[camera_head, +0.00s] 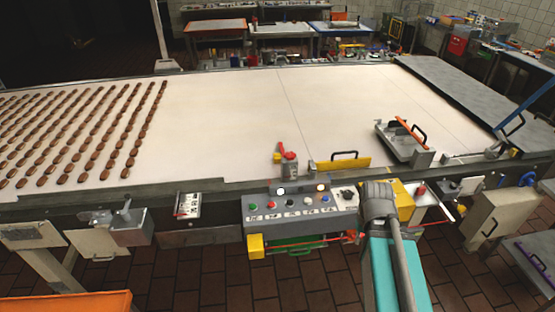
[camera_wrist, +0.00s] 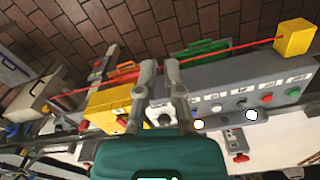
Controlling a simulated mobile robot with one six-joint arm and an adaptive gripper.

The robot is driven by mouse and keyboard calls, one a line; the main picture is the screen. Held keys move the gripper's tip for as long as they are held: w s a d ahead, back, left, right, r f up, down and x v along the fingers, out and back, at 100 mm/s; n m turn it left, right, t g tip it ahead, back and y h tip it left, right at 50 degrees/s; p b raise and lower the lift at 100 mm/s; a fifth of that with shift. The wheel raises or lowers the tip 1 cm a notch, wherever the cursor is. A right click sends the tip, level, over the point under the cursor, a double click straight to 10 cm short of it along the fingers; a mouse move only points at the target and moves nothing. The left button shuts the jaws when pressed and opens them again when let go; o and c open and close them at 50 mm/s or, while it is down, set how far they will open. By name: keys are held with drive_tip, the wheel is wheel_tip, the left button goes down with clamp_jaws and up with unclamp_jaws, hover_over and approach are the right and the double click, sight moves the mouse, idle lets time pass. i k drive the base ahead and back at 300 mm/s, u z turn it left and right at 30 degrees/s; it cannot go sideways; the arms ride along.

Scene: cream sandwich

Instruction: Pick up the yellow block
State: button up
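Two yellow blocks show. One yellow block (camera_head: 256,246) is at the lower left corner of the grey control panel; it shows at the upper right of the wrist view (camera_wrist: 295,37). A second yellow block (camera_head: 402,201) is at the panel's right end, partly covered by my arm; in the wrist view (camera_wrist: 108,109) it lies just left of my fingers. My gripper (camera_wrist: 160,68) has its two fingers apart with an empty gap between them, over the right part of the panel. In the head view my fingers cannot be made out.
The control panel (camera_head: 300,211) carries several buttons and a knob. A red-topped device (camera_head: 288,164) and a yellow handle bar (camera_head: 343,162) stand behind it. Red cords run along the panel's front. The white conveyor (camera_head: 230,110) holds rows of brown pieces at left; its middle is clear.

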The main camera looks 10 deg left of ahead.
sight(276, 157)
drive_tip(key=k, duration=1.35)
drive_tip(key=u, duration=0.2)
drive_tip(key=i, duration=0.4)
drive_tip(key=u, duration=0.9)
drive_tip(key=i, duration=2.2)
drive_tip(key=z, duration=0.8)
drive_tip(key=i, duration=0.4)
drive_tip(key=z, duration=0.4)
